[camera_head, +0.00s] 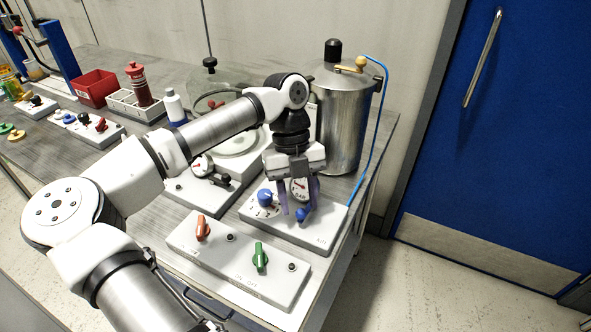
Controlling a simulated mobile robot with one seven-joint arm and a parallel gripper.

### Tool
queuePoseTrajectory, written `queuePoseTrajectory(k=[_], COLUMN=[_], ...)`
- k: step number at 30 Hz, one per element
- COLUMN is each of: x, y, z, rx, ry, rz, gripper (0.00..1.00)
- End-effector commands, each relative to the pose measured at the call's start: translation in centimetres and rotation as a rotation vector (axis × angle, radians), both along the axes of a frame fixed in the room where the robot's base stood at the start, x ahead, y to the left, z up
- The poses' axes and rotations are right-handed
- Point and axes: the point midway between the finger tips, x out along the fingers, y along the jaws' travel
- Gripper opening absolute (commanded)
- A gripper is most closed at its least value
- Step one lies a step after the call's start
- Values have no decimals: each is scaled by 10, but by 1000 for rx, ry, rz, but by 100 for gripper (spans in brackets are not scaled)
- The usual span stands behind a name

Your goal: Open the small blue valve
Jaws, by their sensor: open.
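A white control box (322,234) at the right end of the bench carries a larger round blue knob (265,197), a pressure gauge (299,188) and a small blue valve (301,215) near its front. My gripper (299,205) is open and points down over this box. Its two fingers straddle the area of the gauge and the small blue valve, with the tips close to the valve. Whether a finger touches the valve cannot be told. Part of the box is hidden behind the fingers.
A white panel with an orange lever (202,228) and a green lever (260,257) lies in front. A steel pressure pot (345,125) with a blue hose (384,100) stands behind my gripper. A blue door (500,130) is at the right. Red bin (95,88) and bottles stand left.

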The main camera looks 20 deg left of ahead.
Motion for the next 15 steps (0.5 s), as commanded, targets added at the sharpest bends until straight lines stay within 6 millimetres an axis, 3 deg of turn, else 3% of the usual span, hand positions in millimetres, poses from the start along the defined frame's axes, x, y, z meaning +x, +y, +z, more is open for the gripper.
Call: queuePoseTrajectory(k=[15], x=[31], y=[27], z=[99], rx=[1], ry=[-1], rz=[0], gripper=[43])
